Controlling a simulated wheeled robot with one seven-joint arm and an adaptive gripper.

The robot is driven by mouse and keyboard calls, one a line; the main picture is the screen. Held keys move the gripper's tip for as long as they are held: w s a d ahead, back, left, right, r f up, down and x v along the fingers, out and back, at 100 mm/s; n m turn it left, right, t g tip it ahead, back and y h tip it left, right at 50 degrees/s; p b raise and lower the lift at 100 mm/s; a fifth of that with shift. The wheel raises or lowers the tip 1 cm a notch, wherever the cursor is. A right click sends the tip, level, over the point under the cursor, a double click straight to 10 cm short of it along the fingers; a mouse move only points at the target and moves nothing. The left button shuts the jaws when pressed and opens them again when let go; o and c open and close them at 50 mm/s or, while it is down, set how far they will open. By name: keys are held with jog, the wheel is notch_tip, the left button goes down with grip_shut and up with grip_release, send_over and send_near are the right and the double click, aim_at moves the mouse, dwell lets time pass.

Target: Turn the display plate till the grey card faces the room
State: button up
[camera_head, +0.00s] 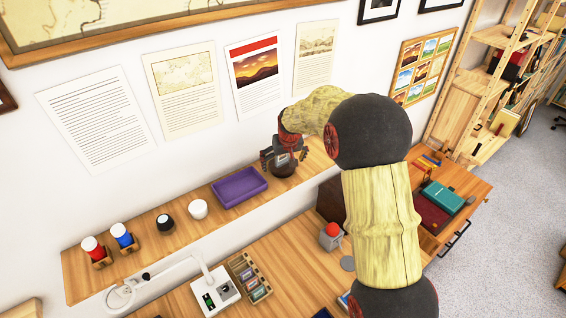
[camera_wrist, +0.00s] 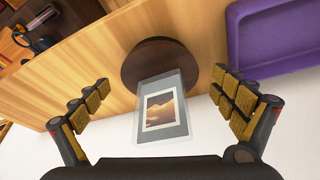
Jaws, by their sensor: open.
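The display plate (camera_wrist: 178,124) is an upright-looking clear or pale grey panel on a round dark brown base (camera_wrist: 158,58). Its face toward the wrist camera carries a small print of an orange landscape with a white border on grey. I cannot see its other face. In the head view the brown base (camera_head: 284,169) stands on the wall shelf, and my gripper hides most of the plate. My gripper (camera_wrist: 161,80) is open, with one finger on each side of the plate and a gap on both sides.
A purple tray (camera_head: 239,187) lies on the shelf (camera_head: 185,236) just left of the base. A white cup (camera_head: 198,209) and a black-topped jar (camera_head: 165,223) stand farther left. A desk below holds a red-topped grey box (camera_head: 331,236). Posters hang on the wall behind.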

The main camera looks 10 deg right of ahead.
jog(key=v, duration=1.2)
jog(key=shift+f, duration=0.15)
